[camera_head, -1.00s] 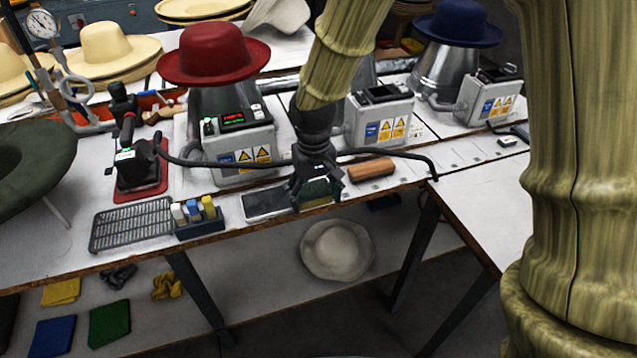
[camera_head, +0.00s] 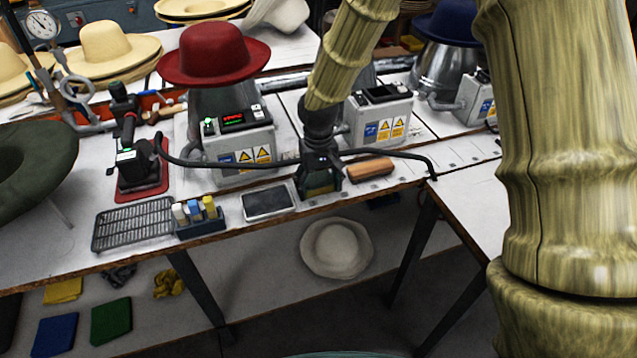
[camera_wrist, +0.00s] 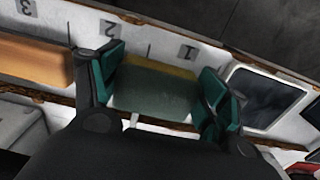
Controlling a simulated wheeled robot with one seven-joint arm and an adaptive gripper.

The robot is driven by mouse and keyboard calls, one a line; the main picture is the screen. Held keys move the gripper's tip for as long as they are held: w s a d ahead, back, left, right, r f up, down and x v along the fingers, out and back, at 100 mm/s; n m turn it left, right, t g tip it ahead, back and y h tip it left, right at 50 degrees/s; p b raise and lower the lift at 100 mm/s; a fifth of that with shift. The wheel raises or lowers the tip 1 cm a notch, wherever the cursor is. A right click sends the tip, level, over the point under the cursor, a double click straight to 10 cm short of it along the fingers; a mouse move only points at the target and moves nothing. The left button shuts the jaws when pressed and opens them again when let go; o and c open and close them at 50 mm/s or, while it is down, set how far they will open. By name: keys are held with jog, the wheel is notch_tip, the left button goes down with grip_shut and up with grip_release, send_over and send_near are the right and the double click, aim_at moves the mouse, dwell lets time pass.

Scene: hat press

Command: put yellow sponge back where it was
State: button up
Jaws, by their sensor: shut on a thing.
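My gripper (camera_head: 320,188) is over the front strip of the bench, between a dark tablet and a brown-orange block. In the wrist view, its teal-padded fingers (camera_wrist: 160,92) are shut on the sponge (camera_wrist: 150,90), one pad at each end. The sponge has a grey-green upper face and a yellow edge on the far side. In the head view the sponge is mostly hidden by the fingers. It is low over the white surface; I cannot tell if it touches. A printed label 1 (camera_wrist: 187,52) lies just beyond it, and label 2 (camera_wrist: 106,28) farther left.
The tablet (camera_head: 268,202) lies left of my gripper and the block (camera_head: 370,167) right of it, both close. A black cable (camera_head: 400,153) runs behind my gripper.

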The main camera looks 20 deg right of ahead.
aim_at(318, 184)
jog(key=shift+f, duration=0.1)
jog(key=o, duration=0.9)
notch_tip(318, 184, up, 12)
dwell(0.6)
